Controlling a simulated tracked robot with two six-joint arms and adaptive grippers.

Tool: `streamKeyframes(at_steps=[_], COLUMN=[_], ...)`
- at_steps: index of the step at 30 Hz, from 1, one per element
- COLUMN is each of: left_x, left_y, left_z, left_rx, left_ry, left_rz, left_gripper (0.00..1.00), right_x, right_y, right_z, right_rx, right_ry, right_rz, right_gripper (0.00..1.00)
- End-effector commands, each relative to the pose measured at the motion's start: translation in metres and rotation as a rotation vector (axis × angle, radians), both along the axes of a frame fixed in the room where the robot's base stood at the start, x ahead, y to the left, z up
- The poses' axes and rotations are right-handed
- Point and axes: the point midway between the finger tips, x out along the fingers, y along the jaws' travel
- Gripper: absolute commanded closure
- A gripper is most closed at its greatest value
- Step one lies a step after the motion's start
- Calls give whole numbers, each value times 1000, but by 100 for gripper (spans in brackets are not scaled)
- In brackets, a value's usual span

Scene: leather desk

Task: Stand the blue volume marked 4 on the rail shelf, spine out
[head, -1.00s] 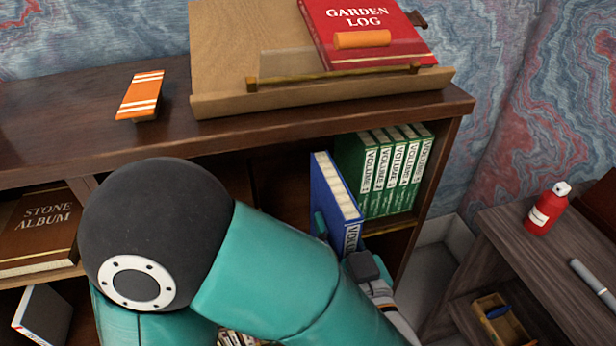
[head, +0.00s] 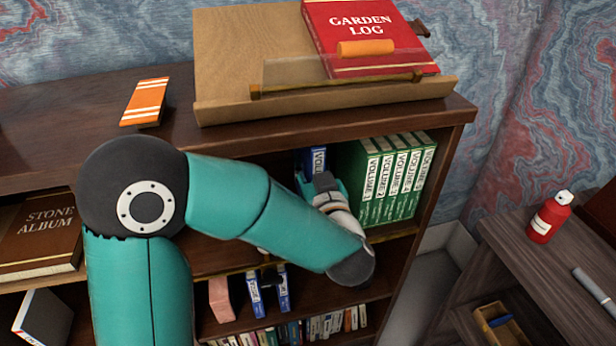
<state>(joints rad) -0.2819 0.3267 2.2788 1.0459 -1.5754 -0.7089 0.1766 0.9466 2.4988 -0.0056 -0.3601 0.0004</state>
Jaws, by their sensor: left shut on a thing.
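The blue volume (head: 313,158) is in the upper compartment of the bookcase, left of the green volumes, with only its upper part showing. My left gripper (head: 324,186) is in front of it, shut on it, and hides its lower part. I cannot read the volume's number or tell whether it touches the shelf. A thin rail (head: 238,268) shows partly behind my left arm, above the lower compartment. Two narrow blue-and-white books (head: 255,293) (head: 283,288) stand upright in that compartment. My right gripper is not in view.
Several green volumes (head: 394,182) stand upright at the compartment's right. A pink block (head: 221,299) is on the lower shelf. A wooden stand (head: 225,60) with the red Garden Log (head: 375,25) and an orange-striped block (head: 146,100) sit on top. A side desk (head: 530,262) is at right.

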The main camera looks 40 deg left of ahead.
Motion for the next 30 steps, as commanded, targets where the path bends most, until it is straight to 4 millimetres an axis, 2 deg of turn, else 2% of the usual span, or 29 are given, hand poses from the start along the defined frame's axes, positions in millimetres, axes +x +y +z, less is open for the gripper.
streamKeyframes(at_steps=[7, 18, 19, 23, 30], left_x=[2, 2, 2, 2, 2], left_y=[2, 2, 2, 1, 1], left_z=[-32, -36, -38, -37, -37], left_rx=[3, 1, 0, 0, 0], left_ry=[0, -3, 0, 0, 0], left_rz=[1, 0, 0, 0, 0], left_gripper=[100, 100, 72, 50, 48], right_x=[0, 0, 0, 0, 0], right_y=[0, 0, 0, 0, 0], right_z=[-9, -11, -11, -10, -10], right_rx=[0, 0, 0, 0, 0], right_ry=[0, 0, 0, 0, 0], right_rz=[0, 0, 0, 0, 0], right_gripper=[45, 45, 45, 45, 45])
